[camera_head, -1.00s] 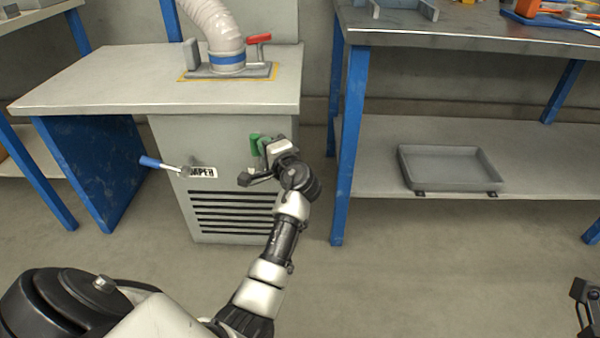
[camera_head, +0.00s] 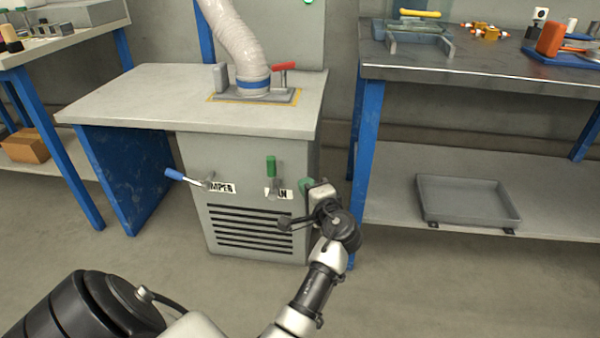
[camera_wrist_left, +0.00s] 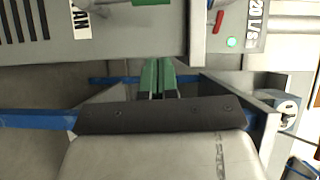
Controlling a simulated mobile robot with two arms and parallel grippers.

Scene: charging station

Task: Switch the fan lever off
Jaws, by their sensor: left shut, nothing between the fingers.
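The fan lever (camera_head: 271,166) has a green handle and points upward on the front of the grey cabinet, by a partly hidden label ending in "AN". My left gripper (camera_head: 306,185) is right of the lever and slightly lower, by the cabinet's right edge, apart from it. Its two green fingertips show close together in the left wrist view (camera_wrist_left: 157,76), shut with nothing between them. The end of the green handle shows at that view's top edge (camera_wrist_left: 152,2). My right gripper is out of view.
A blue-handled lever (camera_head: 184,179) sticks out left of the fan lever, by a partly hidden label. A hose (camera_head: 236,40) and a red-handled lever (camera_head: 284,66) are on the cabinet top. A workbench (camera_head: 470,66) with a lower shelf stands right. A green light (camera_wrist_left: 231,43) is lit.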

